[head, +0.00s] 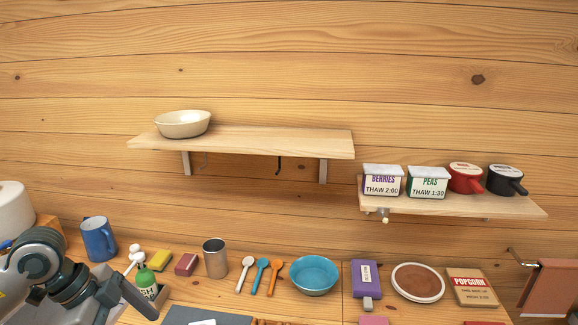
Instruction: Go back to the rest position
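No held object is visible. My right gripper is not in view.
A cream bowl (183,124) sits on the upper shelf (270,141). On the counter stand a blue mug (99,240), a metal cup (215,258), a blue bowl (313,275) and several spoons.

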